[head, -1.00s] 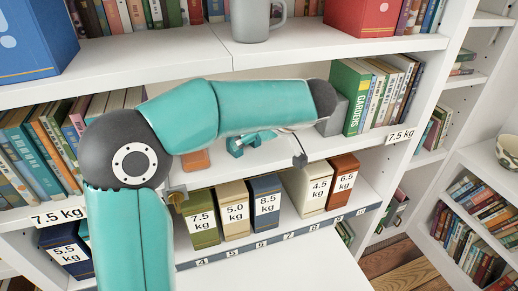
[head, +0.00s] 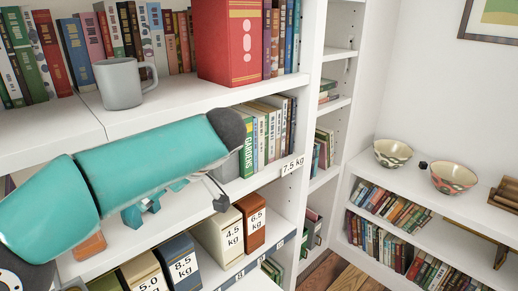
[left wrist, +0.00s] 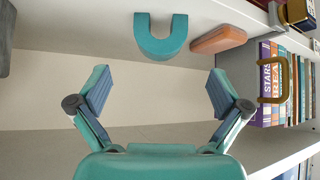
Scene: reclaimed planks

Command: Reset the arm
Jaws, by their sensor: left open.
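My left arm (head: 150,160) crosses the head view from the left, in front of the middle shelf, and ends beside the row of books. In the left wrist view my left gripper (left wrist: 158,92) is open, with empty space between its two fingers. A teal U-shaped piece (left wrist: 160,48) lies beyond the fingertips, apart from them. A terracotta block (left wrist: 218,39) lies to its right; it also shows below the arm in the head view (head: 90,246). My right gripper is not in view.
A grey mug (head: 120,84) and a red box (head: 231,42) stand on the shelf above. Labelled weight boxes, such as the 4.5 kg one (head: 220,236), stand below. Two bowls (head: 393,152) (head: 454,176) sit on the low bookcase at right.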

